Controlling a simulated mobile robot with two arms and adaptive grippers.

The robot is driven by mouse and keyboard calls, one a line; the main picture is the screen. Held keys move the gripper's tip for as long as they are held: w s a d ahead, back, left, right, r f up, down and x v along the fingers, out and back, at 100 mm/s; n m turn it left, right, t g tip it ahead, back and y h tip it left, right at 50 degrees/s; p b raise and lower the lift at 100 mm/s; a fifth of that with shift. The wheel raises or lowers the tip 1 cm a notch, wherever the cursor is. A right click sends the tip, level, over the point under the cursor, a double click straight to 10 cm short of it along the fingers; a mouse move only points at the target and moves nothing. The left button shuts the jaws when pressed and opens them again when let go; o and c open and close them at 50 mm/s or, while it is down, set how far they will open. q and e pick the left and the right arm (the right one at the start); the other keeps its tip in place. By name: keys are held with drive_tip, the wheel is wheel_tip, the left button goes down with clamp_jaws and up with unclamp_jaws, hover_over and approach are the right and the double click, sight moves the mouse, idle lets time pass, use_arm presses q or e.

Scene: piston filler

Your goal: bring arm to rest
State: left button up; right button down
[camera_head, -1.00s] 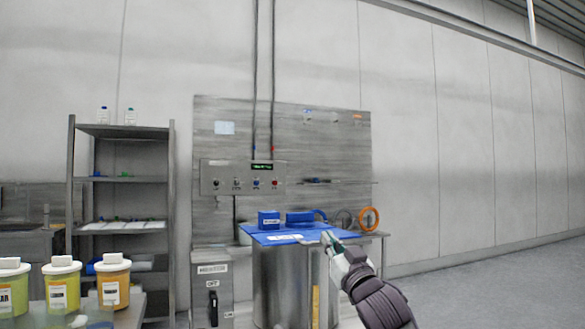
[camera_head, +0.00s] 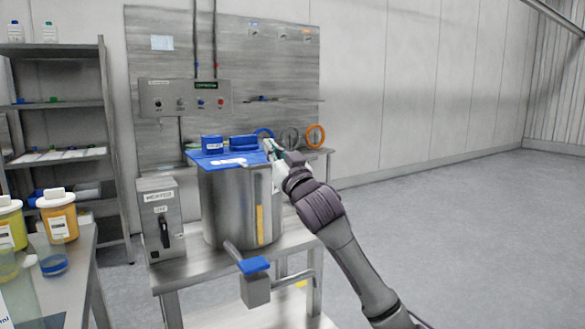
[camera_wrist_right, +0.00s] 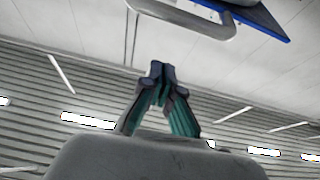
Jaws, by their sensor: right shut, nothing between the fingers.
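My right arm comes in from the lower right of the head view. Its gripper (camera_head: 270,148) is at the right edge of the blue lid (camera_head: 206,157) on the steel hopper (camera_head: 228,205). I cannot tell from the head view whether it touches the lid. In the right wrist view the gripper's fingertips (camera_wrist_right: 159,70) are together, with nothing between them. A metal loop handle (camera_wrist_right: 200,28) and a blue edge show above the fingers there, apart from them. My left gripper is in neither view.
A control box with a switch (camera_head: 162,225) stands left of the hopper on a metal table. A blue-capped outlet (camera_head: 255,278) juts out in front. A side table with yellow tubs (camera_head: 58,220) is at the left, a shelf (camera_head: 62,104) behind it. The floor at right is clear.

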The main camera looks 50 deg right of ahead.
drive_tip(key=f+b+v, duration=0.1)
drive_tip(key=v, duration=0.9)
drive_tip(key=shift+w, duration=0.25)
